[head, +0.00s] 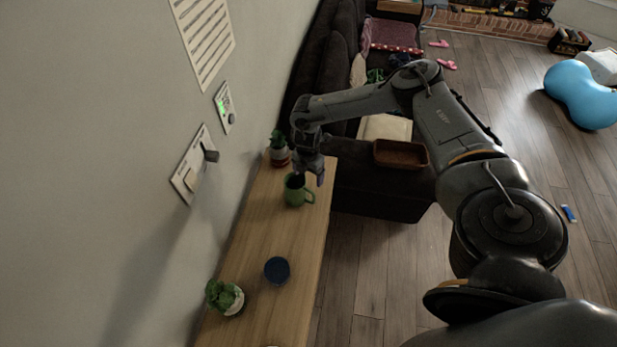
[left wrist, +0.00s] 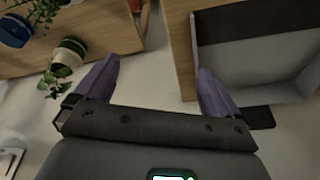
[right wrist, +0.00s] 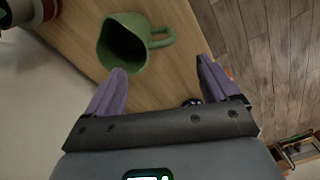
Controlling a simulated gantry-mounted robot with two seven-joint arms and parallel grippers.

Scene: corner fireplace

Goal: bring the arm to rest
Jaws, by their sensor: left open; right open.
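My right gripper (head: 309,171) is at the green mug (head: 294,191) on the narrow wooden shelf (head: 262,239) along the wall. In the right wrist view the mug (right wrist: 127,45) lies ahead of the fingers of my right gripper (right wrist: 160,82), its dark opening towards the camera. These fingers are apart with nothing between them. My left gripper (left wrist: 158,82) shows only in its own wrist view. Its purple fingers are apart and empty, with a potted plant (left wrist: 69,55) to the left and a grey-lined open box (left wrist: 255,55) to the right.
A potted plant (head: 278,150) stands behind the mug. A dark blue round object (head: 277,270) and another plant (head: 224,296) are on the near shelf. A switch plate (head: 190,170) is on the wall. A dark sofa (head: 375,196) with a brown tray (head: 400,154) is right of the shelf.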

